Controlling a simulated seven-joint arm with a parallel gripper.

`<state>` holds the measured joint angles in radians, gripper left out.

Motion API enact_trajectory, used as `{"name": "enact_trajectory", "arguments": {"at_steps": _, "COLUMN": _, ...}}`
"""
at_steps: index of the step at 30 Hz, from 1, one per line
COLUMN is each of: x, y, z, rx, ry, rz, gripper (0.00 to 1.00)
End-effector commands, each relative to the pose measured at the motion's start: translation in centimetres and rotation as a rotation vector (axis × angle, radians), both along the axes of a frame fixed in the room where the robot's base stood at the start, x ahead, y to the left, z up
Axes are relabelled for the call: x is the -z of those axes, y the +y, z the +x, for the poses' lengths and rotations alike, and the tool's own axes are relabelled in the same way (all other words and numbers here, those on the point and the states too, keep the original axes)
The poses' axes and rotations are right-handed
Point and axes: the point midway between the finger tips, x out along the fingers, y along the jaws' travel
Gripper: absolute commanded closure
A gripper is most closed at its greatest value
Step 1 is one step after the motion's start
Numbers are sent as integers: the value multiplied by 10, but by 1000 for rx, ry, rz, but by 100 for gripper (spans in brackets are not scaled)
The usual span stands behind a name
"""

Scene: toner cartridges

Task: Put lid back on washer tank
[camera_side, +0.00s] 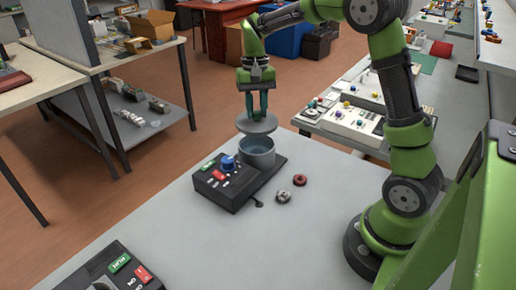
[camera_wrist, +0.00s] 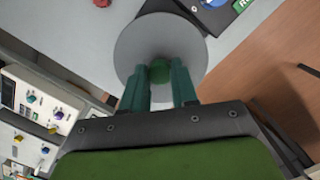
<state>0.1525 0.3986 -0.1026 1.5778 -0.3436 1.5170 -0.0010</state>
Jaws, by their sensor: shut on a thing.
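The lid (camera_side: 256,123) is a round grey disc. My gripper (camera_side: 256,112) is shut on the lid's knob, which shows green in the wrist view, and holds the lid flat just above the washer tank. In the wrist view the lid (camera_wrist: 135,42) lies between and beyond my gripper's fingers (camera_wrist: 159,80). The washer tank (camera_side: 258,157) is a grey open cylinder on a black base (camera_side: 232,188) with a blue knob and green and red buttons. Its open top shows below the lid, which sits slightly up and left of the opening. The lid hides the tank in the wrist view.
A red ring (camera_side: 300,180) and a grey round part (camera_side: 283,196) lie right of the base. Another black button box (camera_side: 112,272) stands at the table's front left. The grey table (camera_side: 300,235) is otherwise mostly clear.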

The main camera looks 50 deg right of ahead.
Motion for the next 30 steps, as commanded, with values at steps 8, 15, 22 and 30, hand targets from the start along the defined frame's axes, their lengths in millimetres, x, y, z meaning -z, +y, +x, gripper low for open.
{"name": "enact_trajectory", "arguments": {"at_steps": 8, "x": 25, "y": 0, "z": -1, "rx": -3, "ry": 2, "rz": 1, "gripper": 100}}
{"name": "enact_trajectory", "arguments": {"at_steps": 15, "x": 47, "y": 1, "z": -1, "rx": -3, "ry": 1, "rz": 0, "gripper": 100}}
{"name": "enact_trajectory", "arguments": {"at_steps": 22, "x": 59, "y": 1, "z": 0, "rx": -4, "ry": 0, "rz": 0, "gripper": 100}}
{"name": "enact_trajectory", "arguments": {"at_steps": 30, "x": 61, "y": 1, "z": 0, "rx": -4, "ry": -1, "rz": 0, "gripper": 100}}
